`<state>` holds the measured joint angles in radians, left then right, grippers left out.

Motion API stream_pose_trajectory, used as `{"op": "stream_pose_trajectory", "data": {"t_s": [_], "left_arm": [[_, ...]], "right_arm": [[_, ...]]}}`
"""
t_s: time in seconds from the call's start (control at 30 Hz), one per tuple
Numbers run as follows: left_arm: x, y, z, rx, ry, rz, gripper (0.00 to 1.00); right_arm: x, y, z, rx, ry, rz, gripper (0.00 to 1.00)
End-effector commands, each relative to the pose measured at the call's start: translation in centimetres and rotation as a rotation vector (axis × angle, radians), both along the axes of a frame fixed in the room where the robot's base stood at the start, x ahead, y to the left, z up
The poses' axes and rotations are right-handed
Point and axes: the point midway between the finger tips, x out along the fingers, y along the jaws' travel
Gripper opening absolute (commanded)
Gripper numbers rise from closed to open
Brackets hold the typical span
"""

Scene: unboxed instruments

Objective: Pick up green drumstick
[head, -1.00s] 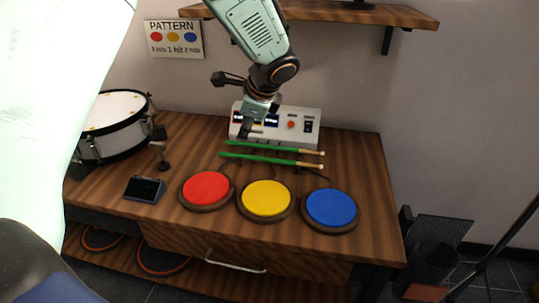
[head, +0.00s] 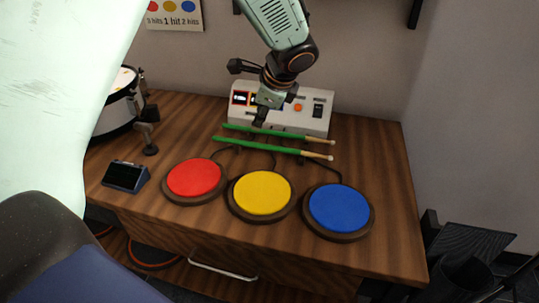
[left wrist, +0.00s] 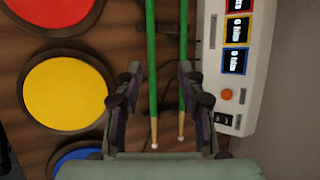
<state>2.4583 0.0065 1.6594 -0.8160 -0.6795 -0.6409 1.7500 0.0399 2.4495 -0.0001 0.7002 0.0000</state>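Two green drumsticks with tan tips lie side by side on the wooden table, the back drumstick (head: 275,132) along the control box and the front drumstick (head: 265,147) nearer the pads. My left gripper (head: 262,116) hangs above the back drumstick, near its left half. In the left wrist view my left gripper (left wrist: 160,72) is open, with its two fingers apart. The front drumstick (left wrist: 151,50) and back drumstick (left wrist: 183,35) both show between the fingers, below them. Nothing is held. My right gripper is not in view.
A white control box (head: 318,108) stands directly behind the drumsticks. Red (head: 194,179), yellow (head: 262,193) and blue (head: 339,208) pads lie in front. A small dark display (head: 125,176) and a snare drum (head: 118,105) stand at the left. The table's right end is clear.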

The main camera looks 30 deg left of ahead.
Motion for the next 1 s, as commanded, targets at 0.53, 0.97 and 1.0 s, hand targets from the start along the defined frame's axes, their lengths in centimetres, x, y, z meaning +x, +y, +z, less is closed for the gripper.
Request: {"op": "stream_pose_trajectory", "data": {"t_s": [0.53, 0.97, 1.0], "left_arm": [[0.3, 0.8, -5.1, -0.001, 0.002, 0.001, 0.39], [1.3, 2.3, -8.6, -0.001, 0.001, 0.002, 0.39], [1.4, 2.5, -9.2, -0.001, 0.002, 0.002, 0.39]], "right_arm": [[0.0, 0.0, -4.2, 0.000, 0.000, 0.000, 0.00], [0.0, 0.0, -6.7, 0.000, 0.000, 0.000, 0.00], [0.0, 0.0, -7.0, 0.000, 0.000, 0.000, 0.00]]}}
